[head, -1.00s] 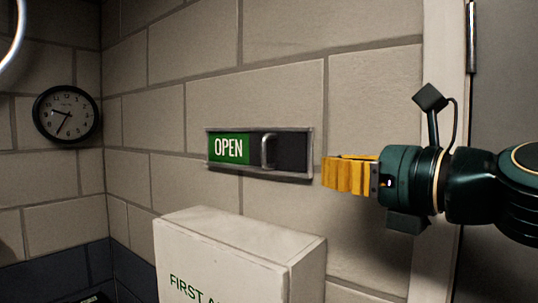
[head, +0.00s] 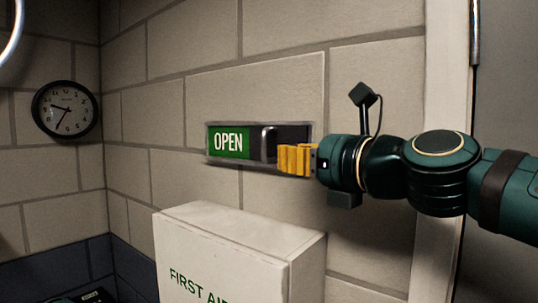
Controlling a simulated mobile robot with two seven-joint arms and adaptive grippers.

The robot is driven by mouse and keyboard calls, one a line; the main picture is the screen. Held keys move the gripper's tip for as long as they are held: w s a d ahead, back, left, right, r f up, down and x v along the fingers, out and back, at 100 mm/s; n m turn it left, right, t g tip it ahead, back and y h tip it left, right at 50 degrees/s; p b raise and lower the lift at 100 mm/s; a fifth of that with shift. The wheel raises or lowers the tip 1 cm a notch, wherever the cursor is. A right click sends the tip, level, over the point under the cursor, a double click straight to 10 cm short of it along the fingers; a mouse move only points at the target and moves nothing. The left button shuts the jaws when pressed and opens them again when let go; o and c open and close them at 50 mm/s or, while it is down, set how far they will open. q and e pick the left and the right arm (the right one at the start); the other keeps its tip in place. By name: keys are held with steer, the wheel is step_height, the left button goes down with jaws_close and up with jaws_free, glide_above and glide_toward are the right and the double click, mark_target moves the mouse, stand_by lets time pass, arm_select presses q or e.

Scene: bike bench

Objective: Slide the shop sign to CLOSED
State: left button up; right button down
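The shop sign (head: 229,142) is a grey-framed slider on the block wall. Its green left part reads OPEN, and its right part is dark. A metal handle (head: 268,144) stands on the slider near the middle of the frame. My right gripper (head: 279,160) has yellow fingers and comes in from the right. Its fingertips are beside the handle's right side, over the lower right of the sign; whether they touch it I cannot tell. The fingers look closed together with nothing seen between them. The gripper hides part of the sign's right end. My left gripper is not in view.
A white first aid box (head: 235,245) stands out below the sign. A round black clock (head: 65,110) hangs on the left wall. A door frame (head: 445,75) is at the right, behind my arm. The wall above the sign is clear.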

mark_target(270, 145)
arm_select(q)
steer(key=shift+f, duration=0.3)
arm_select(e)
steer(key=x, duration=0.6)
steer(key=shift+w, duration=0.1)
